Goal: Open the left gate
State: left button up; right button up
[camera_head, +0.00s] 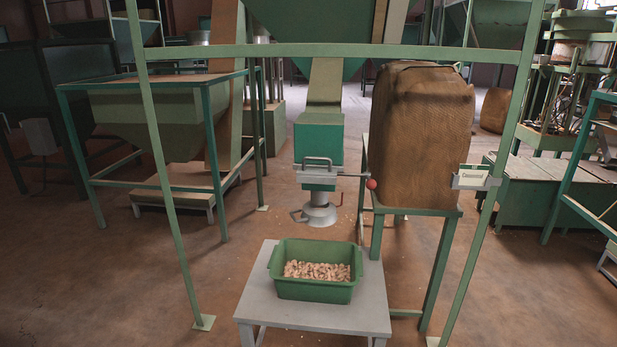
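One gate assembly hangs under a green hopper (318,18) in the middle of the view. It has a teal chute box (318,143), a grey handle (317,162) and a thin horizontal rod ending in a red knob (371,184) on the right. A round grey spout (319,211) is below it. No nuts are seen falling from the spout. I cannot tell how far the gate is open. No second gate is clearly seen nearby, so I cannot tell whether this is the left one. Neither of my grippers is in view.
A green crate (284,258) holding nuts stands on a grey table (262,306) below the spout. A brown sack (420,135) rests on a green stand at right. Floor at front left is clear.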

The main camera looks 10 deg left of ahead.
aim_at(326, 175)
jog(key=z, duration=0.4)
jog(key=k, duration=0.25)
jog(key=u, duration=1.55)
jog(key=i, duration=1)
jog(key=z, duration=0.4)
jog(key=i, duration=0.9)
jog(key=z, duration=0.7)
